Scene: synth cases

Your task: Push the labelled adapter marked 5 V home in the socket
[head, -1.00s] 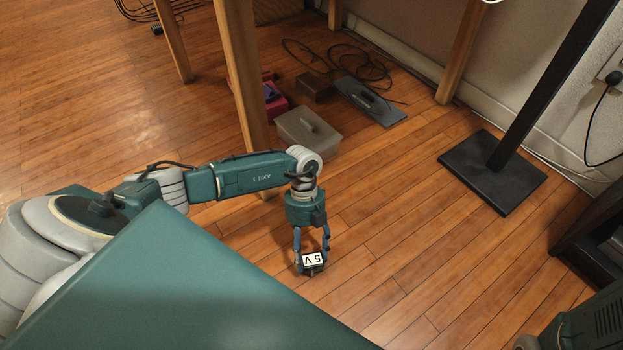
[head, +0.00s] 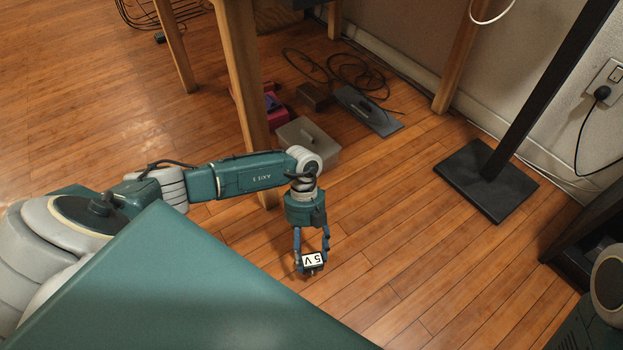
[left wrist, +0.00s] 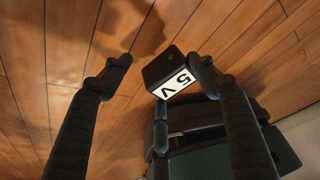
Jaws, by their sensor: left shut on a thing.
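The adapter (head: 312,260) is a small dark block with a white label reading 5 V. My left gripper (head: 311,256) is shut on it and holds it above the wooden floor. The adapter is well apart from this socket. My right gripper is not in view.
A black post on a flat base (head: 487,180) stands between my left gripper and the wall. Dark furniture (head: 590,240) is at the right. Floor around the gripper is clear.

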